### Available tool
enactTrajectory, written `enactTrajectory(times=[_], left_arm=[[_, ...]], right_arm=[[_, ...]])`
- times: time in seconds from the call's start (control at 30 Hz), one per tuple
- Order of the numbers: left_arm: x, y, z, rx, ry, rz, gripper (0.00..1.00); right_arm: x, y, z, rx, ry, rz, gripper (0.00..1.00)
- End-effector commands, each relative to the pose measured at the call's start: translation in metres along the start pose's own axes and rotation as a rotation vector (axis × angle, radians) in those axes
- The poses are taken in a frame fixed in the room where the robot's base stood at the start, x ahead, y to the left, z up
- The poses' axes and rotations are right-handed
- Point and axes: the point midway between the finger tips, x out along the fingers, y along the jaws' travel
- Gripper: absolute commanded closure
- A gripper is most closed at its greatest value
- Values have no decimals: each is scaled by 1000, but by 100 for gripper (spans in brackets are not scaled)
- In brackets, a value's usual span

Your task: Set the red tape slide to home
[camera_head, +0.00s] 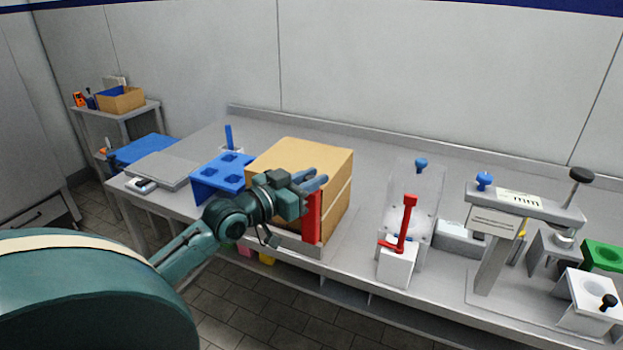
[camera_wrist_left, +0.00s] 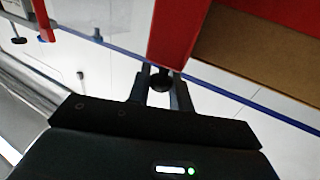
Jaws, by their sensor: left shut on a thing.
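The red tape slide (camera_head: 312,218) is an upright red piece at the front right of a cardboard box (camera_head: 337,215). In the left wrist view, the red slide (camera_wrist_left: 180,32) runs up from between my fingers, with a dark round knob (camera_wrist_left: 161,82) at its near end. My left gripper (camera_head: 312,181) is at the upper part of the slide in the head view. In the left wrist view, the left gripper (camera_wrist_left: 160,84) is shut on the knob, a finger on each side. Home markings are not readable. My right gripper is not in view.
A blue holder (camera_head: 219,178) stands left of the box. To the right are a white block with a red lever (camera_head: 407,222), a clear panel (camera_head: 427,190) and a grey gauge stand (camera_head: 495,255). Bare bench top lies between the box and the white block.

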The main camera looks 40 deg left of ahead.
Motion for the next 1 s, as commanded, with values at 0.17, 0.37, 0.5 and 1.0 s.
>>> enactTrajectory(times=[0.17,0.37,0.5,1.0], left_arm=[[0,3,0,-3,3,7,100],[0,4,0,-4,3,9,100],[0,4,0,-4,3,8,68],[-11,2,2,-1,-1,3,61]], right_arm=[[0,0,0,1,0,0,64],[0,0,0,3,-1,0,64],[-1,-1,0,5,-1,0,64],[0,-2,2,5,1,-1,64]])
